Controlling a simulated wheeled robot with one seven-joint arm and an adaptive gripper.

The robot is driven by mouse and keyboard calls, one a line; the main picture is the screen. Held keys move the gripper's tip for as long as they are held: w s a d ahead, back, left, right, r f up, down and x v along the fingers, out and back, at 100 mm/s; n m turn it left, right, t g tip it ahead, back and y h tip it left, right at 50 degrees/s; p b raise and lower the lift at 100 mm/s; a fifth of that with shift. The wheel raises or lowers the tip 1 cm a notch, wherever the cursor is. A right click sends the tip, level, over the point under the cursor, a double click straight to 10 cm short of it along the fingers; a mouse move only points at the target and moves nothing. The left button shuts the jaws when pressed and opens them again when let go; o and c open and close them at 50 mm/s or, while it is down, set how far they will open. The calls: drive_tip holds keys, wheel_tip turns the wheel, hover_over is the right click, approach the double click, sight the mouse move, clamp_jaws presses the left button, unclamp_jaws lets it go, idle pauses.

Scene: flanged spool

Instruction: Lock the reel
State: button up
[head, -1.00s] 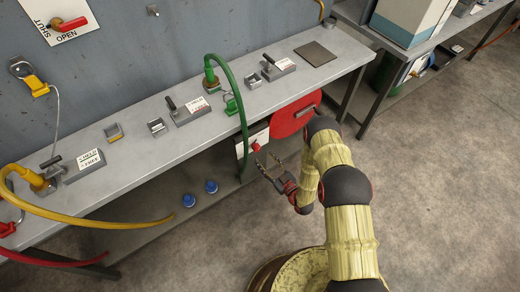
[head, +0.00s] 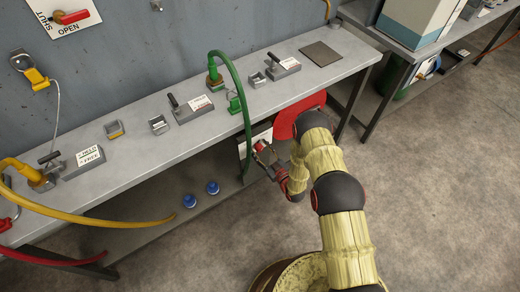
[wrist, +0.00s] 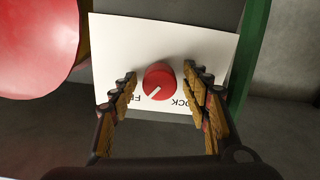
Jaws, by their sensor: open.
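A round red knob (wrist: 159,81) with a white pointer mark sits on the plate. The mark points to the lower left in the wrist view. My gripper (wrist: 162,88) is open, with one finger on each side of the knob. I cannot tell whether they touch it.
A green hose (head: 244,120) hangs down close beside the plate. The grey bench (head: 140,160) runs above, with clamps and labelled blocks on it. Two blue objects (head: 201,194) sit on the lower shelf. The floor at right is clear.

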drive_tip(key=shift+c, duration=0.9)
drive_tip(key=c, duration=1)
drive_tip(key=shift+n, duration=0.3)
drive_tip(key=n, duration=0.6)
drive_tip(key=shift+a+n, duration=0.1)
drive_tip(key=shift+n, duration=0.2)
drive_tip(key=n, duration=0.3)
drive_tip(key=n+b, duration=0.1)
drive_tip(key=n, duration=0.2)
drive_tip(key=shift+s+f+n, duration=0.15)
drive_tip(key=shift+n, duration=0.15)
